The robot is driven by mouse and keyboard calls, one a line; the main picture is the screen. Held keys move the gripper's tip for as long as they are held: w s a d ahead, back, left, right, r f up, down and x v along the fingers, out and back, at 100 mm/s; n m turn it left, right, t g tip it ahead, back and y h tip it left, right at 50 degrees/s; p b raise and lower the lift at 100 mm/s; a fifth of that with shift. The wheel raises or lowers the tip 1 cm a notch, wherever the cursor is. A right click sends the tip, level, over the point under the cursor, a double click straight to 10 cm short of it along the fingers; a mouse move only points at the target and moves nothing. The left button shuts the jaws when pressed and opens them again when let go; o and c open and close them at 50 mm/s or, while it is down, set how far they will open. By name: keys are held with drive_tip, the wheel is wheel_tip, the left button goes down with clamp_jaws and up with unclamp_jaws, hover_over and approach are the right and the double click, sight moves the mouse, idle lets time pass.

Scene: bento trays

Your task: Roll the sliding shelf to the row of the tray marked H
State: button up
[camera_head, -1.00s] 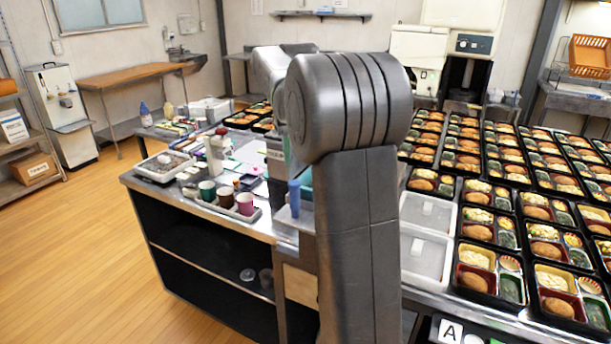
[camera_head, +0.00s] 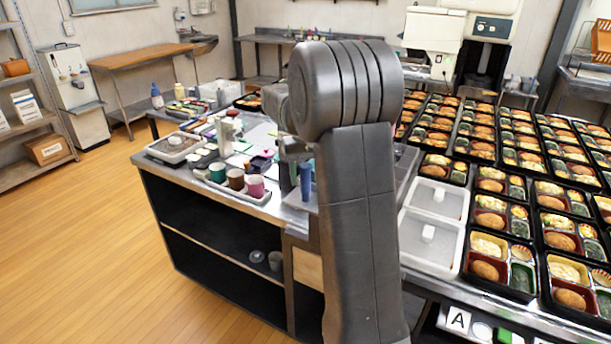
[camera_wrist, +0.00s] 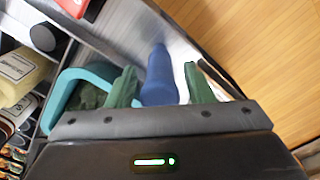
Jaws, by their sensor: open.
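A blue upright handle (camera_head: 305,182) stands at the counter corner in the head view, just left of my arm. In the wrist view the blue handle (camera_wrist: 160,80) lies between the two green fingers of my gripper (camera_wrist: 160,68). The fingers are apart, with a gap visible on the handle's right side. I cannot tell whether the left finger touches it. In the head view my gripper is mostly hidden behind my arm. Black bento trays (camera_head: 505,290) stand in rows on the right. A letter A label (camera_head: 458,319) shows at the front edge; no H label is visible.
Cups (camera_head: 236,180) stand in a tray on the left counter. A teal curved thing (camera_wrist: 75,80) is beside the left finger. The wooden floor (camera_head: 100,250) at left is clear.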

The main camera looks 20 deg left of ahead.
drive_tip(key=shift+f, duration=0.3)
clamp_jaws()
